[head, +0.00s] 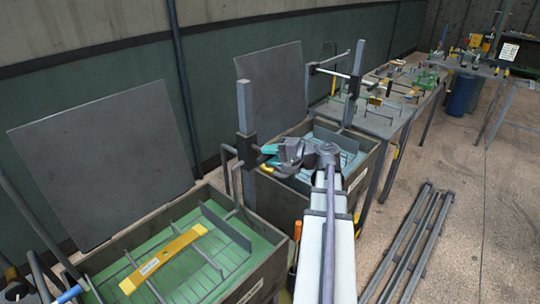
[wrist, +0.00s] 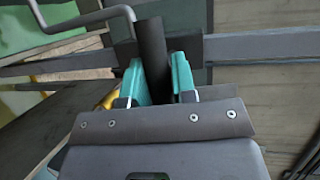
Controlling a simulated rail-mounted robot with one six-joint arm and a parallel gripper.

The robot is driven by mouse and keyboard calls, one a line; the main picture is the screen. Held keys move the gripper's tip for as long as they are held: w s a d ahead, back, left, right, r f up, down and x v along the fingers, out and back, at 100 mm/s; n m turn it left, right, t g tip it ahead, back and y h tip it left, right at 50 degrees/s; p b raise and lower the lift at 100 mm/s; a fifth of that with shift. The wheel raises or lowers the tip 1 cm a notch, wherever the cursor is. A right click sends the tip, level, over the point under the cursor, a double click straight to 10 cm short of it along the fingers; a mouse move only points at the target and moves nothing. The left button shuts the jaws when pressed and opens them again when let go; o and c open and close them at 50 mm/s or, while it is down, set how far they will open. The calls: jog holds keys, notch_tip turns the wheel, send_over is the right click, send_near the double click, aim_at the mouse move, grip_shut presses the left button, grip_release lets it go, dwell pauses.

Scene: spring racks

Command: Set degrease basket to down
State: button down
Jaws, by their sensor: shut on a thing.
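A dark sliding carriage (head: 246,148) sits on an upright grey post (head: 244,97) beside the near tank. Bent grey rods (head: 228,165) run from it down to a wire basket (head: 228,235) in the green liquid. I cannot read the label that would show whether this is the degrease basket. My gripper (head: 267,158) has teal fingers and is at the carriage. In the wrist view, my gripper (wrist: 160,75) is shut on a dark round handle (wrist: 150,45), one finger on each side. The post (wrist: 255,44) crosses behind the handle.
The near tank (head: 263,275) has a labelled front and a yellow bar (head: 163,260) across its basket. A second tank (head: 292,194) with blue-green liquid and its own post (head: 354,85) stands beyond. Grey panels stand behind both. A worktable (head: 378,122) is farther back; metal rails lie on the right floor.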

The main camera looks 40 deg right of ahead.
jog(key=shift+f, duration=0.15)
notch_tip(320, 180, down, 16)
jog(key=b, duration=1.6)
jog(key=shift+s, duration=0.15)
jog(key=shift+a+f, duration=0.1)
jog(key=c, duration=1)
grip_release()
jog(key=shift+o, duration=0.2)
jog(key=p+v, duration=0.1)
jog(key=v, duration=0.9)
jog(key=shift+s+d+p, duration=0.3)
